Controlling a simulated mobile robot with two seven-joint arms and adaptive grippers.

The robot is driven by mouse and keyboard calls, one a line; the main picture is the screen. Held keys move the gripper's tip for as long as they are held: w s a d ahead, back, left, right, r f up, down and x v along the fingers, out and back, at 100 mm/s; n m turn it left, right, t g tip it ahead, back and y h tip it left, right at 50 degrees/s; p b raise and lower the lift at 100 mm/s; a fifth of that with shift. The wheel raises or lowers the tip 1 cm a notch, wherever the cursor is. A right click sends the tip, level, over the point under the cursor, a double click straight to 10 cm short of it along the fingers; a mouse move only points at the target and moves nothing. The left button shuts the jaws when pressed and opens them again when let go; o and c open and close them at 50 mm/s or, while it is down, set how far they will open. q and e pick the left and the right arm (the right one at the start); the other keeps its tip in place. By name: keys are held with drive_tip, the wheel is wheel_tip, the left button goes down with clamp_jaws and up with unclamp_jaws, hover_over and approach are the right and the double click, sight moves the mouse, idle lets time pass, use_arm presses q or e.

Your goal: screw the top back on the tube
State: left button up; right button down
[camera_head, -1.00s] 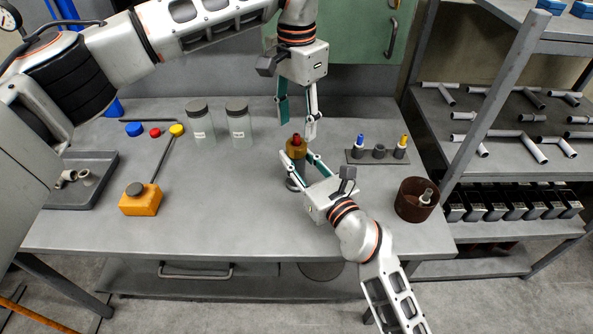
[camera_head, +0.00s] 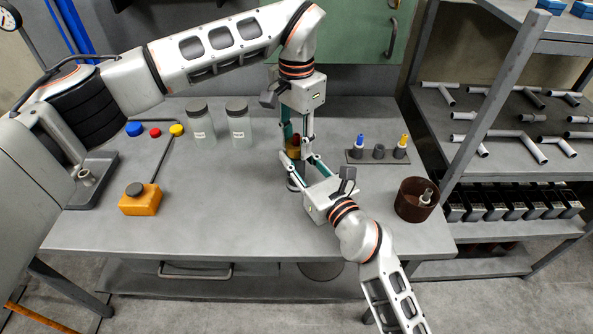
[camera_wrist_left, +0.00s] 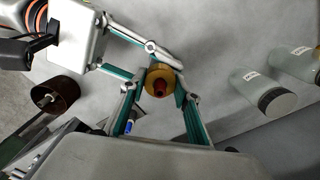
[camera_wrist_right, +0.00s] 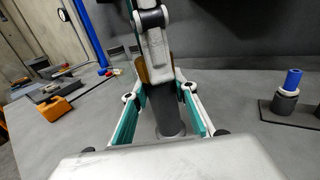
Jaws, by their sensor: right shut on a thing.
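The tube (camera_wrist_right: 168,115) is a dark grey cylinder standing upright on the bench. Its brass-coloured top (camera_head: 294,142) has a red tip (camera_wrist_left: 160,88), seen from above in the left wrist view. My right gripper (camera_head: 306,166) is shut on the tube's body from the front right. My left gripper (camera_head: 295,145) points down from above, open, with a finger on either side of the brass top. The fingers partly hide the top in the head view. Whether the threads are engaged cannot be seen.
A small rack (camera_head: 379,155) with blue and yellow tipped pieces and a brown round container (camera_head: 405,207) stand to the right. Two jars (camera_head: 239,127), coloured caps and an orange box (camera_head: 140,203) stand left. The front middle of the bench is clear.

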use_arm(q)
drive_tip(key=m, duration=1.6)
drive_tip(key=shift+m, duration=0.3)
drive_tip(key=m, duration=0.3)
drive_tip(key=shift+m, duration=0.3)
drive_tip(key=m, duration=1.2)
drive_tip(key=shift+m, duration=0.3)
drive_tip(key=m, duration=0.7)
drive_tip(key=shift+f, duration=0.1)
drive_tip(key=m, duration=1.4)
drive_tip(key=o, duration=1.3)
